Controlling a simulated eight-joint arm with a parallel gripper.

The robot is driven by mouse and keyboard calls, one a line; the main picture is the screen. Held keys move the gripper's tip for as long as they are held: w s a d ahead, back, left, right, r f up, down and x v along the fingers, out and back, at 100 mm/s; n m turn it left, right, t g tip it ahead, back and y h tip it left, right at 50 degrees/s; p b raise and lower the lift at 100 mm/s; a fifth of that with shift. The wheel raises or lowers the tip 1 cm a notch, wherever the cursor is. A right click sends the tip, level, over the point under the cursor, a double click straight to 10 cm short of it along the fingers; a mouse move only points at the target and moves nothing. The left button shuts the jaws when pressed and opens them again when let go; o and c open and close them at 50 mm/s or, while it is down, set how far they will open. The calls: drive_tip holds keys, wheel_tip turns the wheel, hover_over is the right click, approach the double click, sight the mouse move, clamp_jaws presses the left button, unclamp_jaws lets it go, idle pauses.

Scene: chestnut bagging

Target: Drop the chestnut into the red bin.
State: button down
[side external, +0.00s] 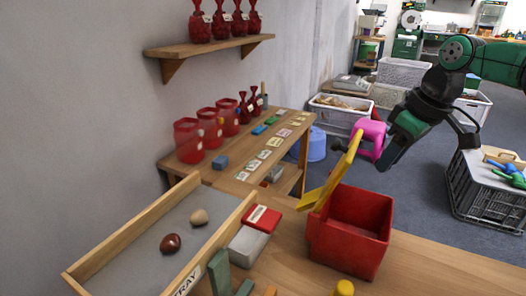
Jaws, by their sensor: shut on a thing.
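A glossy red-brown chestnut (171,243) lies in the wooden tray (181,190) at the lower left, apart from my gripper. The inside bottom of the bin is hidden.
A tan round lump (199,217) is also in the tray. A red-topped box (261,219), a grey block (248,244) and green blocks (219,272) stand between tray and bin. A yellow knob (344,288) is in front of the bin. The bench (430,265) right of the bin is clear.

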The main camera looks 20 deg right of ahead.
drive_tip(key=shift+s+f, duration=0.15)
drive_tip(key=shift+f, duration=3)
drive_tip(key=shift+c, duration=2.4)
unclamp_jaws()
drive_tip(key=shift+r, duration=0.1)
drive_tip(key=shift+v, duration=2.7)
